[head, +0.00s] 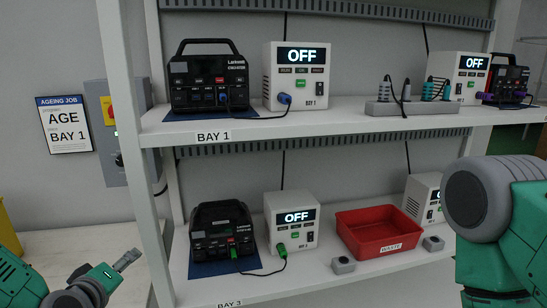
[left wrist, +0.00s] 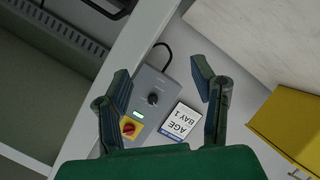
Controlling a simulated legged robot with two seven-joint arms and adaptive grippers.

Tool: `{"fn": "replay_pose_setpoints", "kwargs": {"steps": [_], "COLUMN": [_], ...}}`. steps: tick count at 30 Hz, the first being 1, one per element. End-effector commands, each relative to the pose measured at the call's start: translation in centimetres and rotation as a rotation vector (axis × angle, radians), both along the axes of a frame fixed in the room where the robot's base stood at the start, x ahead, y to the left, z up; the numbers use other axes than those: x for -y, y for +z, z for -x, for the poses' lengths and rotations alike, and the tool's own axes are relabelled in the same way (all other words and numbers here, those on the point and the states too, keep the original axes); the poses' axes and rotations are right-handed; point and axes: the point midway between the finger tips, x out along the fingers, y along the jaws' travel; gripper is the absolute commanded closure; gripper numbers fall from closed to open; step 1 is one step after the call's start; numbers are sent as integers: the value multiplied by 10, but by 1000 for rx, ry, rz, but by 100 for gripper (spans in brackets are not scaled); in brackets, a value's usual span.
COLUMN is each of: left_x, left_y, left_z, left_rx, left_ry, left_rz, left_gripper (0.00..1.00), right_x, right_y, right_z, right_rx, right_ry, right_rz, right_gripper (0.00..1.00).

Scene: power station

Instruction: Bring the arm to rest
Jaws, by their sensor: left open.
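My left gripper (head: 122,264) is at the lower left of the head view, left of the shelf rack and apart from it. In the left wrist view its two fingers (left wrist: 161,80) are spread wide with nothing between them touching. Beyond them show a grey wall box (left wrist: 150,92) with a knob and a red-and-yellow switch, and the AGE BAY 1 sign (left wrist: 181,122). My right arm comes in at the right of the head view; its gripper is out of the picture.
The white rack's upper shelf (head: 340,122) and lower shelf (head: 225,292) carry black devices and white units reading OFF. A red WASTE bin (head: 380,232) sits on the lower shelf. The rack post (head: 135,150) stands near my left gripper. A yellow object (left wrist: 288,125) shows in the wrist view.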

Motion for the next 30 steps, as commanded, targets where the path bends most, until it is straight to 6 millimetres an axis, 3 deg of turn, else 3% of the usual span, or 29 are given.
{"fn": "replay_pose_setpoints", "kwargs": {"steps": [5,9,12,15,18,21,24,30], "left_x": [37,58,62,58,50,44,41,41], "left_y": [-80,-152,-193,-219,-232,-238,-239,-239], "left_z": [53,129,192,249,292,318,330,330], "left_rx": [-241,-502,-688,-852,-977,-1053,-1087,-1090], "left_ry": [-181,-376,-516,-638,-729,-784,-808,-810], "left_rz": [-122,-252,-342,-420,-478,-512,-527,-527], "left_gripper": [48,48,48,48,48,48,48,48], "right_x": [0,0,0,0,0,0,0,0], "right_y": [-3,-5,-6,-8,-9,-9,-9,-9], "right_z": [0,0,0,0,0,0,0,0], "right_rx": [0,0,0,0,0,0,0,0], "right_ry": [0,0,0,0,0,0,0,0], "right_rz": [0,0,0,0,0,0,0,0], "right_gripper": [60,60,60,60,60,60,60,60]}}
